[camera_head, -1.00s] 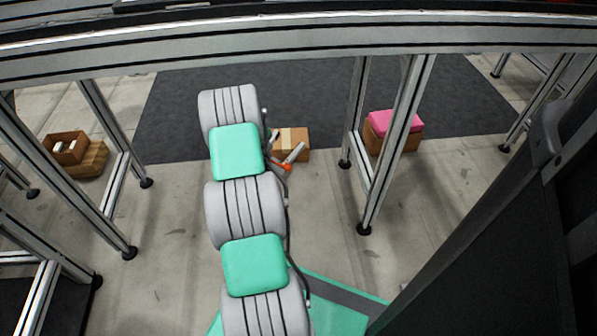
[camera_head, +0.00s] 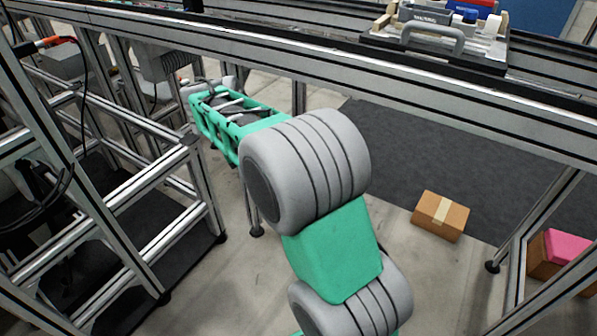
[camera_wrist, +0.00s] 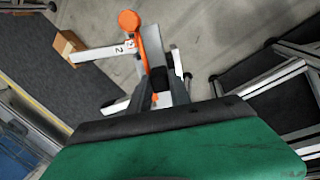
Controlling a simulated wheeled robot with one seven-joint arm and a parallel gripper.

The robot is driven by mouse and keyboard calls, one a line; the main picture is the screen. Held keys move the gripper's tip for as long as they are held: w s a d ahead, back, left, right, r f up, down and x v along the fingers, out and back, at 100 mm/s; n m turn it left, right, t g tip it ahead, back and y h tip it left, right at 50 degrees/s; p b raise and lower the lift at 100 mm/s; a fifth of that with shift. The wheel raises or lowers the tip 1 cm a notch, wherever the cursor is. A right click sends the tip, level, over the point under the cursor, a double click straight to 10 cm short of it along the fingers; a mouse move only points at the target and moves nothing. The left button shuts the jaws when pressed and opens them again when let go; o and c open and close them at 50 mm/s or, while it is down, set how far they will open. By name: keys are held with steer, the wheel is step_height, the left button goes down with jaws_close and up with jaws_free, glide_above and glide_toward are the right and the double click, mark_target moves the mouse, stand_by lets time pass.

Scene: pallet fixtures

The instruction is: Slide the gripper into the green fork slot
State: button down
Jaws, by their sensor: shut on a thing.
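No green fork slot can be made out for certain in either view. In the wrist view my gripper (camera_wrist: 160,88) shows beyond the green and black panel at the bottom edge, with grey and white bars, one marked "2", and an orange rounded part. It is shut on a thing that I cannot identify. In the head view my arm reaches to the upper left, beneath the rail; its fingertips cannot be made out there. A pallet fixture (camera_head: 436,45) with a grey handle and several small items sits on the rail at the upper right, apart from my arm.
The aluminium rail (camera_head: 400,85) crosses above the arm. A framed stand (camera_head: 130,185) with cables is close on the left. A cardboard box (camera_head: 440,216) lies on the floor; another with a pink top (camera_head: 568,247) is at the right. Dark matting and bare floor lie between.

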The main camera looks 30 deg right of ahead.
steer(key=s+a+r, duration=0.2)
steer(key=a+r, duration=0.1)
steer(key=a, duration=0.2)
steer(key=s+r+p, duration=0.6)
steer(key=r+p, duration=0.3)
steer(key=p, duration=1)
steer(key=s+r+p, duration=0.6)
steer(key=r+p, duration=0.4)
steer(key=p, duration=0.8)
steer(key=shift+a+r+p, duration=0.2)
steer(key=shift+p, duration=0.2)
